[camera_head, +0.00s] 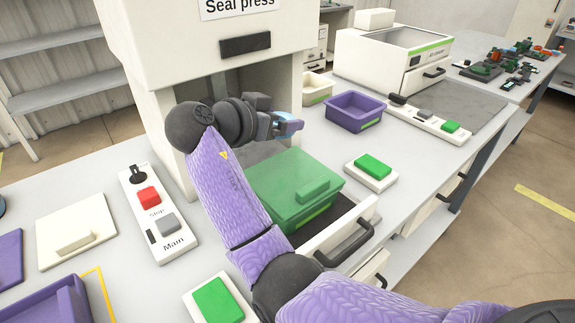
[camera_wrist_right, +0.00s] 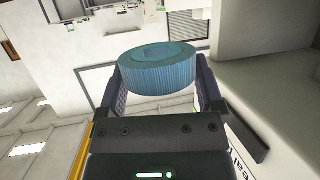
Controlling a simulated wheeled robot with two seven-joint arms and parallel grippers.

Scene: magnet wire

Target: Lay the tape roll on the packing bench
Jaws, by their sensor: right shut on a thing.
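The tape roll (camera_wrist_right: 164,68) is a thick blue ring with a ribbed side, held between the two fingers of my right gripper (camera_wrist_right: 158,90) in the right wrist view. In the head view, my right gripper (camera_head: 284,126) is shut on the tape roll (camera_head: 294,125), above and behind the green lidded box and in front of the seal press (camera_head: 165,60). The roll is in the air, partly hidden by the fingers. A long grey bench (camera_head: 405,165) runs under these things; I cannot tell which surface is the packing bench. My left gripper is not in view.
A green lidded box (camera_head: 290,185) sits in an open drawer (camera_head: 330,240) of the press. A purple bin (camera_head: 355,112) and a green-button box (camera_head: 371,171) stand to the right. A Stop and Main switch panel (camera_head: 157,213) is on the left.

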